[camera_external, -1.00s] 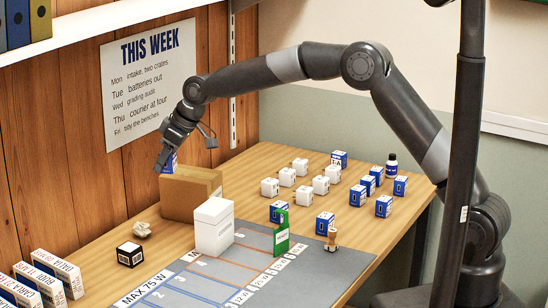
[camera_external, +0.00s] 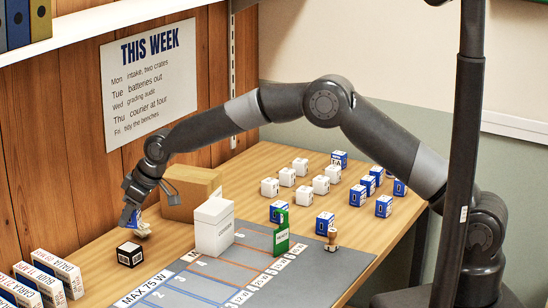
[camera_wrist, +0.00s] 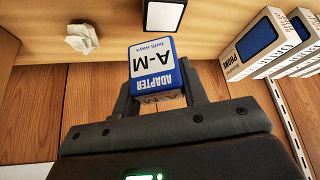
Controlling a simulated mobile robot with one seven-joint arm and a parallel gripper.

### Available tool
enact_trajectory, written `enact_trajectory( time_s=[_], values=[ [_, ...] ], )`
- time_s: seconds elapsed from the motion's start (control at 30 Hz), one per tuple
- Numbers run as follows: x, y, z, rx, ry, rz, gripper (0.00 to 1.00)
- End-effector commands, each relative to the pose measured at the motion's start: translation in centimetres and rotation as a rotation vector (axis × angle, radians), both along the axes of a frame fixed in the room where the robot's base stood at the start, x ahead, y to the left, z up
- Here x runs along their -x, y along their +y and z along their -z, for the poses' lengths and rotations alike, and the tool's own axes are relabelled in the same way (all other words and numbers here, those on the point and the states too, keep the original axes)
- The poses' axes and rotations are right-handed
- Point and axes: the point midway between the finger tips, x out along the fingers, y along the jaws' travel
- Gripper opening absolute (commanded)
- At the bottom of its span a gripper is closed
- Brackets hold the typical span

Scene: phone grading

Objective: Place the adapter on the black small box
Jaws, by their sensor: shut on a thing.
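The adapter (camera_wrist: 155,70) is a small blue and white box labelled ADAPTER A-M. My gripper (camera_wrist: 158,98) is shut on it, with a finger on each side. In the external view my gripper (camera_external: 130,218) is at the far left of the table, and a blue bit of the adapter (camera_external: 137,213) shows beside the fingers. The black small box (camera_external: 130,256) with a white top sits on the table just below the gripper in the picture. It also shows at the top edge of the wrist view (camera_wrist: 163,14), partly cut off. The adapter is held apart from it.
Crumpled paper (camera_external: 144,231) lies close behind the black box. A cardboard box (camera_external: 190,190) and a white carton (camera_external: 214,228) stand to the right. White phone boxes (camera_external: 42,280) stand in a row at the front left. A grey mat (camera_external: 255,262) covers the front right.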

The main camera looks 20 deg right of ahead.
Motion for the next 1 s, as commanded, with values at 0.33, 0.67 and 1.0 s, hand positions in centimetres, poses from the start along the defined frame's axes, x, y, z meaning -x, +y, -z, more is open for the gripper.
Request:
enact_trajectory(
  time_s=[0.33,0.67,1.0],
  values=[
    [1.0,2.0,2.3,0.002,0.001,0.001,0.18],
    [0.9,2.0,5.3,-0.001,-0.001,0.0,0.18],
    [0.9,2.0,5.6,0.0,0.0,0.0,0.46]
  ],
)
